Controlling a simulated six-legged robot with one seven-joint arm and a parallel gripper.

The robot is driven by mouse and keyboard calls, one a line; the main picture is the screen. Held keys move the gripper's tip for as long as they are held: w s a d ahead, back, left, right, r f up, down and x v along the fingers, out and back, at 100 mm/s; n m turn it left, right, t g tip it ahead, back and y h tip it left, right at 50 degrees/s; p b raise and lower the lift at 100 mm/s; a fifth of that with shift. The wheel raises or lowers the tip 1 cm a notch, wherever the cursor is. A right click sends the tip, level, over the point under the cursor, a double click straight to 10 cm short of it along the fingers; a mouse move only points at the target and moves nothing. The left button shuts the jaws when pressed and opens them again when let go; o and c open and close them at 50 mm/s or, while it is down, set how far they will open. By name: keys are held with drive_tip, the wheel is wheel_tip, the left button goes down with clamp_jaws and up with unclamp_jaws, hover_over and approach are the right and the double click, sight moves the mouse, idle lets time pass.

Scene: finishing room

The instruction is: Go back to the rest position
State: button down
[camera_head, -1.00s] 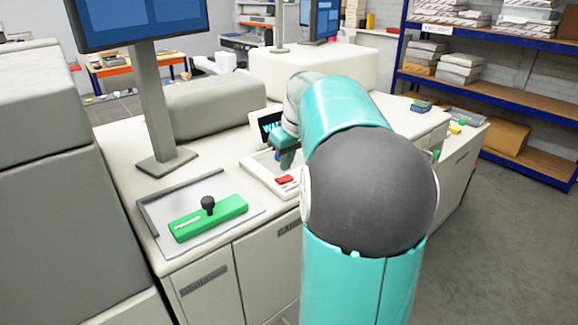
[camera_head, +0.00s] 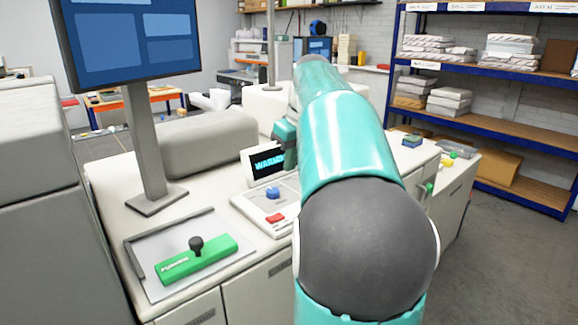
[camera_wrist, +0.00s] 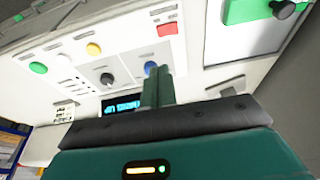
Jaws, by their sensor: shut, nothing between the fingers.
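My gripper (camera_head: 287,158) is beside the small display (camera_head: 265,164) on the control panel, up and right of the blue knob (camera_head: 272,192). In the wrist view my gripper's green fingers (camera_wrist: 157,88) are together with nothing between them. They overlap the picture just below the blue knob (camera_wrist: 150,68) but look apart from it. The red button (camera_head: 276,218) is in front of the knob and also shows in the wrist view (camera_wrist: 167,30). My teal arm hides part of the counter.
A green block with a black knob (camera_head: 197,260) lies on a grey tray (camera_head: 148,251) at the front left. A monitor on a stand (camera_head: 152,150) rises at the left. Blue shelving (camera_head: 500,121) stands at the back right, with open floor before it.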

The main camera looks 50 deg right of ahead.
idle(0.4)
drive_tip(key=a+f, duration=0.3)
drive_tip(key=a, duration=1.6)
drive_tip(key=s+a+f+t, duration=0.1)
drive_tip(key=s+a+f, duration=0.5)
drive_tip(key=a, duration=0.2)
drive_tip(key=s+a+f+n+t, duration=0.1)
drive_tip(key=s+a+f, duration=0.5)
drive_tip(key=a, duration=0.2)
drive_tip(key=shift+s+f, duration=0.15)
drive_tip(key=shift+s, duration=0.05)
drive_tip(key=shift+d, duration=0.2)
